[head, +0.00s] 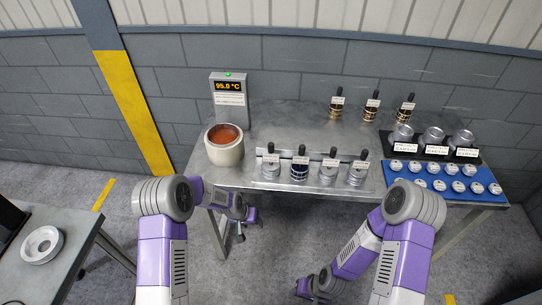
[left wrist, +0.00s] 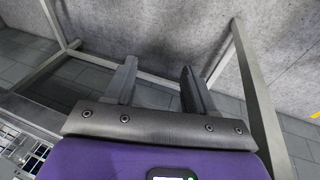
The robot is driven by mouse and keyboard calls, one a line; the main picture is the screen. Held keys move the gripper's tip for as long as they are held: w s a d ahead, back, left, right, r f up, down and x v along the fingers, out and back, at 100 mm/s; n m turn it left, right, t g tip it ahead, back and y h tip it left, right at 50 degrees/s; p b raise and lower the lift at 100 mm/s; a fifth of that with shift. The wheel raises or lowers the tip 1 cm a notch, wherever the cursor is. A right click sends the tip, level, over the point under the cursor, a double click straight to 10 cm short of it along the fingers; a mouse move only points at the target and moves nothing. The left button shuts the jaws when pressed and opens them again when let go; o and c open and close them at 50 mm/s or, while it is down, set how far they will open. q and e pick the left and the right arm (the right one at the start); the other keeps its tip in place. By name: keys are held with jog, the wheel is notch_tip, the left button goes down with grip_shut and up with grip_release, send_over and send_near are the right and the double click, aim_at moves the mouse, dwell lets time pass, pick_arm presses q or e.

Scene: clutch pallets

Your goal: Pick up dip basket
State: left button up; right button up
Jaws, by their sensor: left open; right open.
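No item is clearly readable as the dip basket. Several small labelled cylinders with black upright handles stand in a front row on the table, among them a dark blue one (head: 299,171) and a silver one (head: 328,174). Coppery cylinders with dark handles (head: 371,109) stand at the back right. A round pot (head: 225,153) with reddish-brown liquid stands at the table's left end. My left gripper (head: 241,233) is open and empty, low by the table's front left; its spread fingers show in the left wrist view (left wrist: 157,82). My right gripper (head: 308,290) is low in front of the table.
The metal table (head: 290,122) stands against a grey block wall. A display (head: 229,87) reading 95.0 °C is behind the pot. A blue tray (head: 440,189) with several silver discs and a dark rack (head: 428,151) are at the right. Another table (head: 60,268) with a white ring is lower left.

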pick_arm(q)
jog(key=w+d+r+m+t+p, duration=0.1)
jog(key=w+d+r+p, duration=0.1)
jog(key=w+r, duration=0.45)
jog(key=w+d+r+m+p, duration=0.1)
jog(key=w+r+p, duration=0.25)
jog(key=r, duration=0.55)
notch_tip(320, 180, up, 13)
jog(key=t+y+p, duration=0.1)
jog(key=y+p, duration=0.1)
send_over(271, 143)
jog(key=s+a, duration=0.1)
jog(key=s, duration=0.2)
jog(key=shift+m, duration=0.4)
jog(key=p+x, duration=0.1)
jog(key=x, duration=0.6)
jog(key=shift+w+d+f, duration=0.1)
jog(key=shift+w+d, duration=0.05)
jog(key=shift+d, duration=0.05)
pick_arm(e)
notch_tip(271, 143, up, 10)
jog(key=shift+r, duration=0.25)
pick_arm(q)
grip_shut()
jog(key=shift+w+r, duration=0.15)
jog(key=shift+r, duration=0.15)
